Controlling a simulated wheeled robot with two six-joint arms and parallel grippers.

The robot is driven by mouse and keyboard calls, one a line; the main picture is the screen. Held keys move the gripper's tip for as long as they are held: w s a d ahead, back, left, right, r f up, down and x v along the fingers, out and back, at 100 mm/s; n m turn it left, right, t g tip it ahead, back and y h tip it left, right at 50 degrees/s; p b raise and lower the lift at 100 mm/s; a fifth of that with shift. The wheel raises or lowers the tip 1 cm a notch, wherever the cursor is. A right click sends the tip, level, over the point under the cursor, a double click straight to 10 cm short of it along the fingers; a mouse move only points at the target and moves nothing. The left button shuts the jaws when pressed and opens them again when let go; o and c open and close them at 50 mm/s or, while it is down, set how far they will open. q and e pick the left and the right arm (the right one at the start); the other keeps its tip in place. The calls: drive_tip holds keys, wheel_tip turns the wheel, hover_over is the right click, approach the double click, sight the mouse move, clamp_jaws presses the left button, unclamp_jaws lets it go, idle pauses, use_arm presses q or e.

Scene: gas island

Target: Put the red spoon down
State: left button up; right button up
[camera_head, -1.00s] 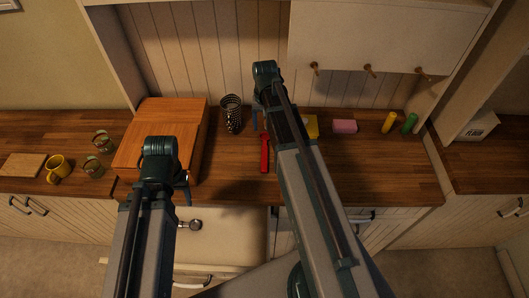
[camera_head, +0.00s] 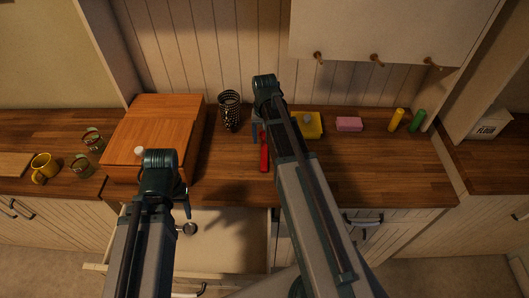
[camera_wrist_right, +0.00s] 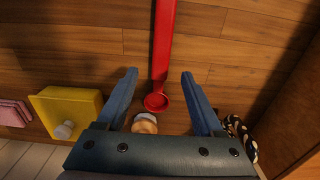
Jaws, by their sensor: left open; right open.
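The red spoon (camera_head: 264,156) lies on the wooden counter (camera_head: 235,165), its handle toward the front edge. My right gripper (camera_head: 257,130) is open above the spoon's far end, partly hidden by its own arm. In the right wrist view the spoon (camera_wrist_right: 163,45) runs between the open fingers (camera_wrist_right: 158,76), with clear gaps on both sides, and its round end is near the palm. My left gripper (camera_head: 182,190) is open and empty, near the front of the wooden box and over the counter edge.
A wooden box (camera_head: 150,135) is left, a yellow block (camera_head: 308,125) and pink sponge (camera_head: 349,124) right. An open drawer (camera_head: 230,240) holding a metal utensil (camera_head: 187,229) is below.

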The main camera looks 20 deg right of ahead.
sight(264, 150)
drive_tip(key=f+b, duration=0.4)
drive_tip(key=f, duration=0.1)
drive_tip(key=shift+s+a, duration=0.15)
drive_tip(key=shift+s, duration=0.05)
drive_tip(key=shift+r, duration=0.2)
drive_tip(key=shift+c, duration=0.3)
clamp_jaws()
